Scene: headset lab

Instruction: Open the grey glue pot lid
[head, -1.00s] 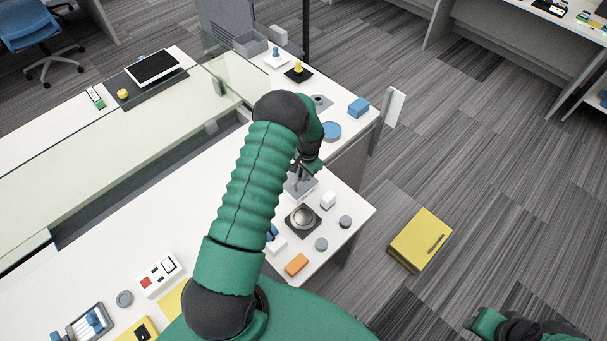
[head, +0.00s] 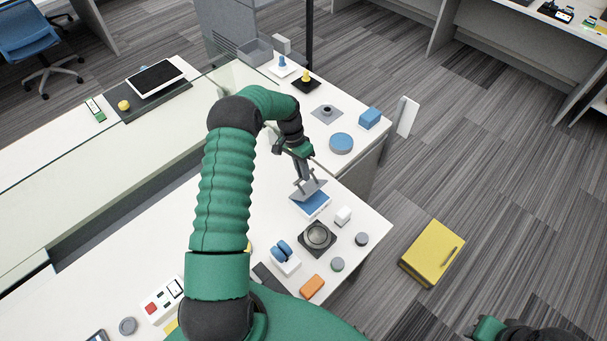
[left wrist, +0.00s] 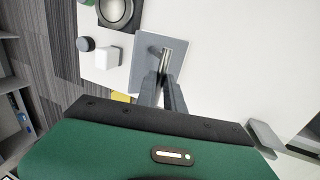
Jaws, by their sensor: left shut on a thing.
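The grey glue pot lid (head: 311,189) is a flat grey plate with a bar handle, raised and tilted above the pot. Under its near edge shows the pot (head: 315,208), a low white box with a blue top face or inside. My left gripper (head: 303,178) is above the lid, shut on its handle. The left wrist view shows the grey plate (left wrist: 146,62) and the metal bar between my left fingers (left wrist: 165,76). The plate hides the pot there. My right gripper (head: 490,328) is at the lower right corner, far from the table, its jaws unclear.
Near the pot are a white block (head: 343,216), a round dish on a dark square (head: 317,236), a blue item on a white base (head: 284,257) and an orange block (head: 312,286). A glass panel (head: 185,130) crosses the desk at left. A blue round tub (head: 341,143) stands behind.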

